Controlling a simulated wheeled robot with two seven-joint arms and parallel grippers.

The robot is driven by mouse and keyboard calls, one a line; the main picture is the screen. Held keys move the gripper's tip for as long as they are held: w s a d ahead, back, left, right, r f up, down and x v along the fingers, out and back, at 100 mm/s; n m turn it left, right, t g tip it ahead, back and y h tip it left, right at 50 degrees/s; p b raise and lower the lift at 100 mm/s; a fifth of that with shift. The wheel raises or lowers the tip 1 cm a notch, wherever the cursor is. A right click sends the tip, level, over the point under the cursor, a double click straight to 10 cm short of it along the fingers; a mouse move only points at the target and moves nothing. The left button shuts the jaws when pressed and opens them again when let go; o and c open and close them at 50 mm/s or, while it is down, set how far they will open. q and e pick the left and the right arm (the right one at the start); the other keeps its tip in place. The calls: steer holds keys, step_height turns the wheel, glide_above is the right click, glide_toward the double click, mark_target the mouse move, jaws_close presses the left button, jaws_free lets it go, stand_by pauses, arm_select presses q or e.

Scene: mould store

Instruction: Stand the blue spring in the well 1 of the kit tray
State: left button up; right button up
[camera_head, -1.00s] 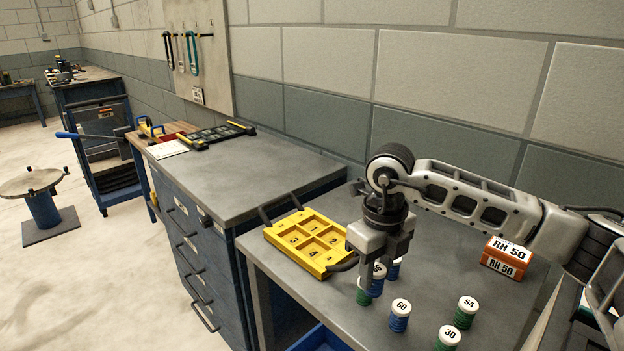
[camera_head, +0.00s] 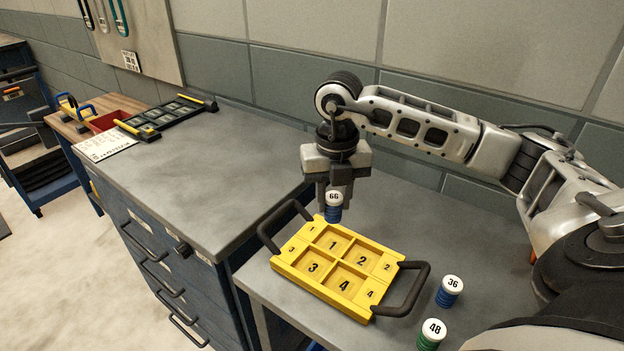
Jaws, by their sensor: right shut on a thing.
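My right gripper (camera_head: 334,190) is shut on a blue spring (camera_head: 333,213) with a white top marked 66. The spring hangs upright below the fingers. In the picture its lower end overlaps the far edge of the yellow kit tray (camera_head: 345,305), just behind well 1 (camera_head: 333,246); its height above the tray is hard to tell. The tray has four numbered wells that look empty, and more numbers on its rim. My left gripper is not in view.
A blue spring marked 36 (camera_head: 449,292) and a green one marked 48 (camera_head: 431,335) stand right of the tray. Dark handles (camera_head: 403,290) rise at both tray ends. A blue drawer cabinet (camera_head: 215,170) stands left. The bench behind the tray is clear.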

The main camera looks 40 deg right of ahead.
mark_target(334, 218)
steer(key=shift+s+f, duration=0.2)
steer(key=shift+f, duration=0.05)
steer(key=shift+s+f+b, duration=0.1)
steer(key=shift+f+b, duration=0.55)
steer(key=shift+b, duration=0.1)
steer(key=shift+f+b, duration=0.3)
steer(key=shift+f, duration=0.1)
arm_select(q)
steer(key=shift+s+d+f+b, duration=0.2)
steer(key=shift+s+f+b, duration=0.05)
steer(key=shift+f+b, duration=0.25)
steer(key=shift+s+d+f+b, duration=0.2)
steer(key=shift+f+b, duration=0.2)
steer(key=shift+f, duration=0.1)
arm_select(e)
steer(key=shift+f, duration=1.25)
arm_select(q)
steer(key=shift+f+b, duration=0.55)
arm_select(e)
steer(key=shift+f, duration=0.6)
steer(key=o, duration=1.1)
steer(key=c, duration=0.4)
